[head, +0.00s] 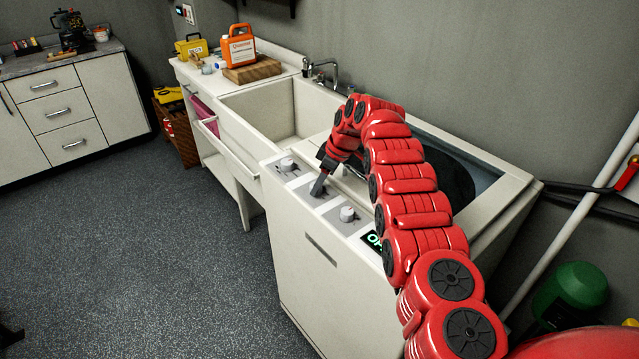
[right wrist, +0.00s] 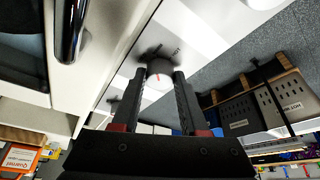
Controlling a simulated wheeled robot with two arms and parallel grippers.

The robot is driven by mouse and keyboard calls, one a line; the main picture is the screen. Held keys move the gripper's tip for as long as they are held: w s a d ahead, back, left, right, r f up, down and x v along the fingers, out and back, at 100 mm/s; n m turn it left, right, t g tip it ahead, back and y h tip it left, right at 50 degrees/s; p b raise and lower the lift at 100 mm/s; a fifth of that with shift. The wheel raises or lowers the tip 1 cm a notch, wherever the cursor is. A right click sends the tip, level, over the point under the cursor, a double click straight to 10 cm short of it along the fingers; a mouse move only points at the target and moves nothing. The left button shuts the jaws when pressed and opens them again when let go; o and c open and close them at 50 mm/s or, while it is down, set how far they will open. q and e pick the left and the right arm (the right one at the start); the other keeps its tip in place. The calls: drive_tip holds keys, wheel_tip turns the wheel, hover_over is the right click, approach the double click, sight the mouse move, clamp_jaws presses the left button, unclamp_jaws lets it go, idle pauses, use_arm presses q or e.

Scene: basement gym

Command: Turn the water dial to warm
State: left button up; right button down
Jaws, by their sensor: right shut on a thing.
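The white washing machine (head: 330,270) has a row of control dials on its top panel. One white dial (head: 287,164) is at the far end and another white dial (head: 347,213) is at the near end, by a lit display (head: 373,240). My right gripper (head: 319,186) reaches down to the middle position and hides the dial there in the head view. In the right wrist view that middle dial (right wrist: 159,73) shows between the two dark fingers, with a red mark on its face. The gripper is shut on it. My left gripper is out of view.
A utility sink (head: 265,115) with a faucet (head: 322,72) adjoins the machine. An orange jug (head: 238,47) stands on a wooden block (head: 252,70) behind it. The machine's dark lid opening (head: 445,172) lies beyond my arm. The floor at left is clear.

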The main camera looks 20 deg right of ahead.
drive_tip(key=shift+c, duration=2.2)
unclamp_jaws()
drive_tip(key=shift+r, duration=0.1)
drive_tip(key=shift+b+v, duration=1)
drive_tip(key=shift+b, duration=0.15)
drive_tip(key=p+v, duration=0.3)
drive_tip(key=v, duration=1.2)
drive_tip(key=shift+r, duration=0.15)
drive_tip(key=shift+a, duration=0.1)
